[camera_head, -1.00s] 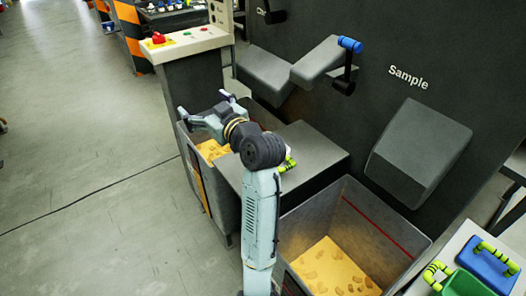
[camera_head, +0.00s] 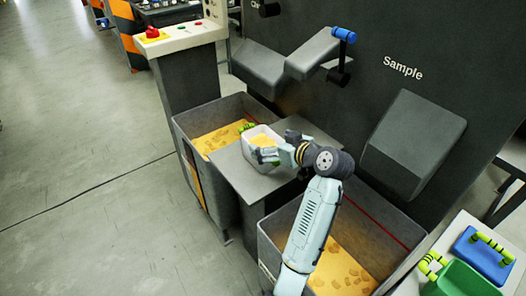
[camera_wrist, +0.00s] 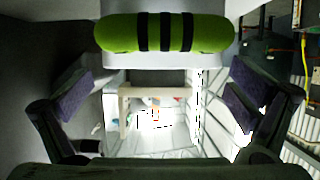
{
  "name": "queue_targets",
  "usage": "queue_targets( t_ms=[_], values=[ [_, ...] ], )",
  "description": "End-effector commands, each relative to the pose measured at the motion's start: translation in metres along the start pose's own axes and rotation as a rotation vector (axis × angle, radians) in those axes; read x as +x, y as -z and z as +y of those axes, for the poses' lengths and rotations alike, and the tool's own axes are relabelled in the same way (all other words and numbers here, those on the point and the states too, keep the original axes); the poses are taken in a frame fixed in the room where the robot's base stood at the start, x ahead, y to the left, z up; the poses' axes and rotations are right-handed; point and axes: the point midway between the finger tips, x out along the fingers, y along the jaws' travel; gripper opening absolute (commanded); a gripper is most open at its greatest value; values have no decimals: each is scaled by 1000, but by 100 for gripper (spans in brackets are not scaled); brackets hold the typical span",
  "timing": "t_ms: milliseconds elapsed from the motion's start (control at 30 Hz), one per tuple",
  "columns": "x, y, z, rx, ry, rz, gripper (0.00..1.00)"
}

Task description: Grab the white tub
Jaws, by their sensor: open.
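The white tub (camera_head: 249,149) stands on the grey ledge between two bins in the head view. It holds yellow material, and a green handle (camera_head: 247,127) shows at its far left side. My gripper (camera_head: 277,154) is open at the tub's right side and hides part of it. In the wrist view, a green handle with black bands (camera_wrist: 165,33) lies across the top, with the tub's pale wall (camera_wrist: 165,61) just below it. My gripper's fingers (camera_wrist: 158,100) with purple pads stand apart on either side, below the handle in the picture. Contact is not clear.
The ledge (camera_head: 244,185) has bare room in front of the tub. A left bin (camera_head: 183,138) and a front bin (camera_head: 270,240) hold yellow pieces. The dark machine with the Sample label (camera_head: 403,67) rises behind. Green and blue handled containers (camera_head: 485,258) stand at lower right.

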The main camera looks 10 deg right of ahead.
Motion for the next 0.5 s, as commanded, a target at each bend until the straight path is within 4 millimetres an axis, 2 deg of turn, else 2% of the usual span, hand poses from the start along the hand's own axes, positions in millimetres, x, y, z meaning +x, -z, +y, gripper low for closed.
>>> queue_targets(
  t_ms=[233,500],
  values=[
    [38,0,-2,-1,2,-1,100],
    [43,2,-2,-1,0,-2,100]
  ],
)
